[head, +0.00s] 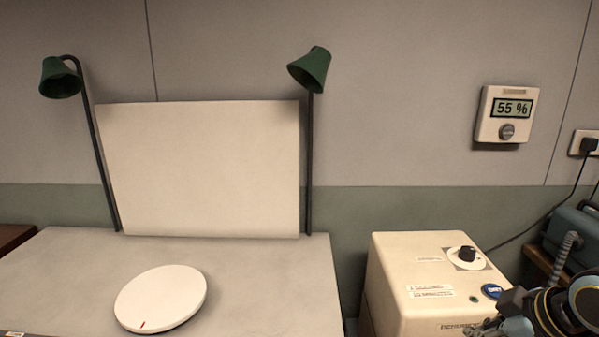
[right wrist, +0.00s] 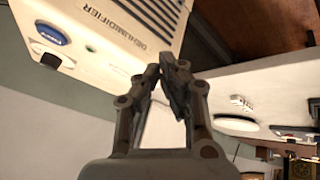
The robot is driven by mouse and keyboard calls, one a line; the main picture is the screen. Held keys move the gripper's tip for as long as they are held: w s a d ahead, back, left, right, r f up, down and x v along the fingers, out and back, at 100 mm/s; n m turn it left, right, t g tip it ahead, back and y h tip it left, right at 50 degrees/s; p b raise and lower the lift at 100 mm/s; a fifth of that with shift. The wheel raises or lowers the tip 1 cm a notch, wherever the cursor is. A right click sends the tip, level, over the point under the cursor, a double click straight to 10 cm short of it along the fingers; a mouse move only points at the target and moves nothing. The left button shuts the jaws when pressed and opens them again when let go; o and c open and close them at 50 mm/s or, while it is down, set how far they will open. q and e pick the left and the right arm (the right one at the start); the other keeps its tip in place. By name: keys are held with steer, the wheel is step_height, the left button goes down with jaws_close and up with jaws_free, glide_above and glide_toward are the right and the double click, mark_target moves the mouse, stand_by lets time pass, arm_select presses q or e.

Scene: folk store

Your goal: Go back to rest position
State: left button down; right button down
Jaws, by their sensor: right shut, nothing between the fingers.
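My right gripper (head: 486,326) shows at the bottom right corner of the head view, beside the front right of a cream dehumidifier (head: 395,280). In the right wrist view my right gripper (right wrist: 166,75) has its fingertips together and holds nothing. The dehumidifier (right wrist: 125,22) fills the upper left there, with its name lettering, vents and a blue button (right wrist: 52,34). I cannot tell how wide the gap is between fingers and casing. My left gripper is in neither view.
A grey table (head: 250,290) bears a white round disc (head: 165,297) and an upright white panel (head: 200,170) between two green lamps. A wall meter (head: 505,115) reads 55 %. A blue-grey machine (head: 575,232) stands at the far right, close to my right arm.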

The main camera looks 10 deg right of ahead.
steer(key=s+a+r+m+g+h, duration=0.1)
steer(key=s+a+r+m, duration=0.2)
steer(key=s, duration=0.7)
steer(key=s+a+r+m+g+h, duration=0.1)
steer(key=s+a+m+g, duration=0.2)
steer(key=s, duration=0.7)
step_height(320, 180, down, 32)
steer(key=d+m+b, duration=0.1)
steer(key=d+b, duration=0.1)
steer(key=b, duration=0.6)
steer(key=s+f+b, duration=0.3)
steer(key=s+f, duration=0.7)
steer(key=f, duration=0.2)
steer(key=s+d+f+g+b, duration=0.1)
steer(key=s+f+b, duration=0.3)
steer(key=s+f, duration=0.6)
step_height(320, 180, down, 3)
steer(key=shift+d+f+m, duration=0.1)
steer(key=shift+d+m, duration=0.05)
steer(key=shift+m, duration=0.15)
steer(key=shift+s+g, duration=0.1)
steer(key=shift+g, duration=0.2)
